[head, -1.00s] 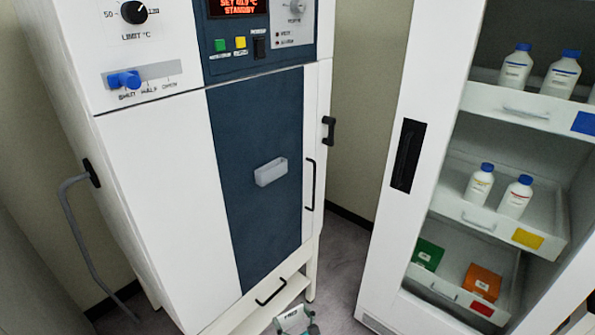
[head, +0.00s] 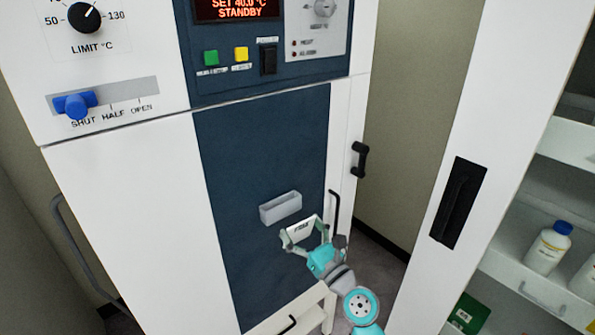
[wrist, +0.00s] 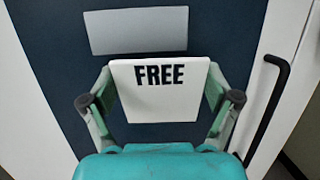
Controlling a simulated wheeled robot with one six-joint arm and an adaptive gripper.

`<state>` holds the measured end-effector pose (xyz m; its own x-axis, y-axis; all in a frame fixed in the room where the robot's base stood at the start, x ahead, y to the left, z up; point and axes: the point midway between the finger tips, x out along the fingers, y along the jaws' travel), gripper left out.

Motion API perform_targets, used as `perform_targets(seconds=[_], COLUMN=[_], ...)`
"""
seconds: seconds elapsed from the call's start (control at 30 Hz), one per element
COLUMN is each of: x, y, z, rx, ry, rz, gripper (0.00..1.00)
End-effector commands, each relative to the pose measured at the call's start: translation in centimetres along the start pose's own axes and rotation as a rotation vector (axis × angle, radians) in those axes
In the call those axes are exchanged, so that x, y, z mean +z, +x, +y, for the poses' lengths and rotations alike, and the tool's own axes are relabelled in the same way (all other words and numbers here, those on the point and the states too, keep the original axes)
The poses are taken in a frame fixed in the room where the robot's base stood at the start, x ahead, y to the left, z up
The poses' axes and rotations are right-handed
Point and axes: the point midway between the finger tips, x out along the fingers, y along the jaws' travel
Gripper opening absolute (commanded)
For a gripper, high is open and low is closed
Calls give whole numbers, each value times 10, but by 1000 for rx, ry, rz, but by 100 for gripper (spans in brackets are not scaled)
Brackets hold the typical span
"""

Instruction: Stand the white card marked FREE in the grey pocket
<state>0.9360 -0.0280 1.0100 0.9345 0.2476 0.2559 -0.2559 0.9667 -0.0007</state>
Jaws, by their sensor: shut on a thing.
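The white card marked FREE (head: 304,228) is held upright between the two fingers of my gripper (head: 304,238). In the wrist view the card (wrist: 160,100) faces me with its black lettering the right way up, and my gripper (wrist: 160,103) is shut on its left and right edges. The gap in depth is hard to judge.
A black bar handle (head: 334,213) stands close to the right of my gripper. A black latch handle (head: 359,159) is further up. The white cabinet (head: 480,140) with bottles on shelves stands at right.

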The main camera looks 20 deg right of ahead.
Motion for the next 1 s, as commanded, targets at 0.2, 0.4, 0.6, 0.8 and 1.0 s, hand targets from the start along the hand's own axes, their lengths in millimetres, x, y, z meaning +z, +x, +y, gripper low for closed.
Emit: perform_targets(seconds=[0.2,0.4,0.6,0.8,1.0], x=[92,149,176,174,164], y=[27,36,38,38,40], z=[11,16,18,19,19], rx=[44,53,51,51,51], ry=[8,15,19,21,21], rz=[-92,-149,-177,-178,-178], gripper=[38,38,38,38,38])
